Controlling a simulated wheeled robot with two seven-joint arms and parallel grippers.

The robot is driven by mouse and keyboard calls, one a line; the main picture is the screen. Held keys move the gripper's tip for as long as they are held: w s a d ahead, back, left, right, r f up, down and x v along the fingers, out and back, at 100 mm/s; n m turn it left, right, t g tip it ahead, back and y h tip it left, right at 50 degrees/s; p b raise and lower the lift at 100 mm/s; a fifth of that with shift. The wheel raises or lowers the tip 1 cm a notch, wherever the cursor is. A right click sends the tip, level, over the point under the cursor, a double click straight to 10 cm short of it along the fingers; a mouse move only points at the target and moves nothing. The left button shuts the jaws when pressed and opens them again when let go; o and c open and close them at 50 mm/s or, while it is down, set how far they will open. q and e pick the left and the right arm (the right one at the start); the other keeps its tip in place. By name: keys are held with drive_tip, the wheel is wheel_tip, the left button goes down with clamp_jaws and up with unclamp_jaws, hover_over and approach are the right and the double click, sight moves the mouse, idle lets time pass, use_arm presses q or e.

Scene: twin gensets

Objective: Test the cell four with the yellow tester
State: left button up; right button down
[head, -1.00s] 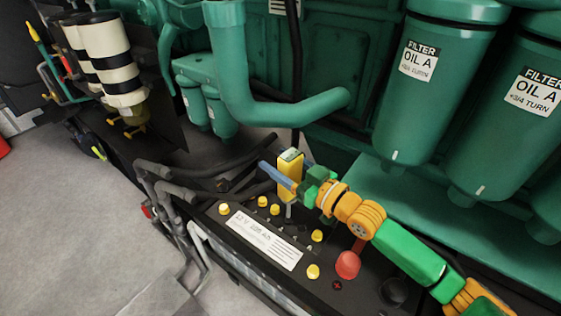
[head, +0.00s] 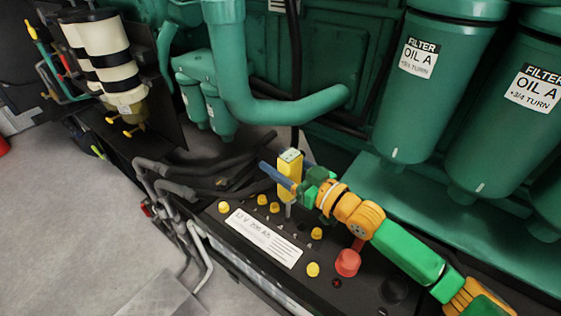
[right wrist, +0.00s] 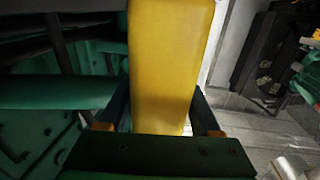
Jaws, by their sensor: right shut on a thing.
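The yellow tester (head: 290,176) is upright between the fingers of my right gripper (head: 282,178), over the black battery (head: 213,219). Its thin grey probe points down at the battery's top. I cannot tell whether the probe tip touches the battery or sits in a cell opening. In the right wrist view the tester (right wrist: 168,70) fills the middle, shut between the two fingers (right wrist: 160,118). The battery top carries a white label (head: 265,238), several yellow caps (head: 316,233) and a red terminal cap (head: 348,262). Which cell is number four is not readable. My left gripper is not in view.
Green oil filters (head: 420,90) and a thick green pipe (head: 280,107) stand behind the battery. Dark hoses (head: 205,175) run along its left end. White-and-black canisters (head: 103,55) stand at the far left.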

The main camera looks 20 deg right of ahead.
sight(284, 152)
drive_tip(key=shift+s+f, duration=0.1)
drive_tip(key=shift+f, duration=0.3)
idle(1.1)
wheel_tip(284, 152, up, 4)
drive_tip(key=p, duration=0.4)
drive_tip(key=shift+r, duration=0.25)
drive_tip(key=s+a+p, duration=0.8)
drive_tip(key=a, duration=0.2)
drive_tip(key=shift+a+r, duration=0.15)
drive_tip(key=shift+r, duration=0.1)
drive_tip(key=shift+w, duration=0.1)
